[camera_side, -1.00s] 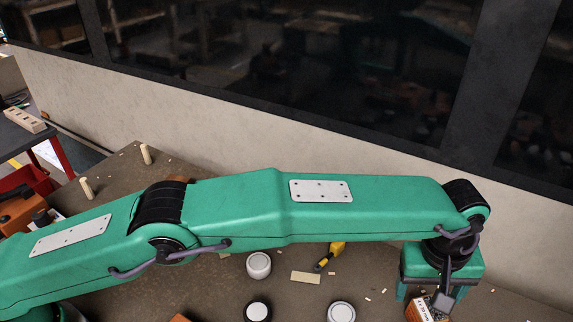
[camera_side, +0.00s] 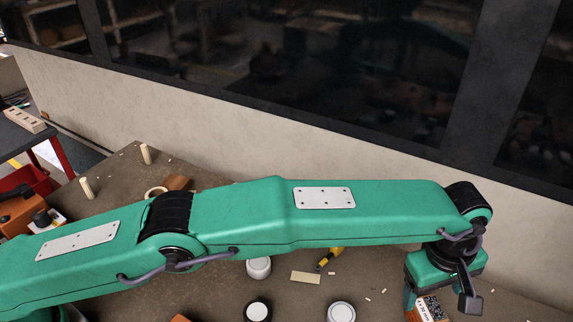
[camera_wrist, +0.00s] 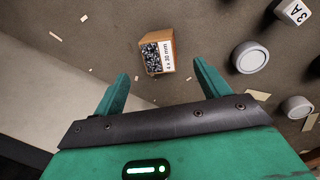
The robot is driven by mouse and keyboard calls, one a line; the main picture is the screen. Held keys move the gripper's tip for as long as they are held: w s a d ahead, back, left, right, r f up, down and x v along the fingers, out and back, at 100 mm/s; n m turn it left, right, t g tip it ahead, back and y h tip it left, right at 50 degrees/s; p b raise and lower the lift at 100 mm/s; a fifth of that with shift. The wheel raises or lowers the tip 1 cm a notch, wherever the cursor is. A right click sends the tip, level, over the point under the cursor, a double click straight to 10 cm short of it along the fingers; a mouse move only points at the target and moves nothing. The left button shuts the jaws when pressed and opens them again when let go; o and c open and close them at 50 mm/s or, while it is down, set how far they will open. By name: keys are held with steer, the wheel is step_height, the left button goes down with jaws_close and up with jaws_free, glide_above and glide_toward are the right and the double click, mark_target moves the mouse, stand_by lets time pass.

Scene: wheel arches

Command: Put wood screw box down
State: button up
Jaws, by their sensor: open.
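The wood screw box (camera_wrist: 167,56) is a small orange-brown open carton with a white "4 x 30 mm" label and dark screws inside. In the wrist view it sits on the bench beyond my fingertips, roughly in line with the gap between them. My gripper (camera_wrist: 161,71) is open, with its two green fingers spread apart and bare bench between them. In the side view the box (camera_side: 432,307) shows low at the right, just below my green gripper body, which hides part of it.
White-topped round containers (camera_wrist: 249,57) and a marked white block (camera_wrist: 293,11) lie to the right in the wrist view. The side view shows a yellow-handled tool (camera_side: 328,259), a pale strip (camera_side: 305,277) and small scraps. The wall (camera_side: 340,155) runs along the back.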

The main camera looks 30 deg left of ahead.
mark_target(428, 310)
steer(key=shift+w+d+f, duration=0.1)
steer(key=shift+d+f, duration=0.05)
steer(key=shift+f, duration=1.1)
steer(key=shift+w+d+f, duration=0.1)
steer(key=shift+w+f, duration=0.05)
steer(key=shift+f, duration=1.15)
steer(key=shift+w+d+f, duration=0.1)
steer(key=shift+d+f, duration=0.05)
steer(key=shift+f, duration=1.1)
steer(key=c, duration=1.3)
steer(key=o, duration=1.2)
steer(key=shift+r, duration=0.1)
steer(key=shift+s+a+r, duration=0.1)
steer(key=shift+a+r, duration=0.05)
steer(key=shift+r, duration=1.1)
steer(key=shift+s+a+r, duration=0.15)
steer(key=shift+r, duration=1.15)
steer(key=shift+s+a+r, duration=0.1)
steer(key=shift+a+r, duration=0.05)
steer(key=shift+r, duration=1.1)
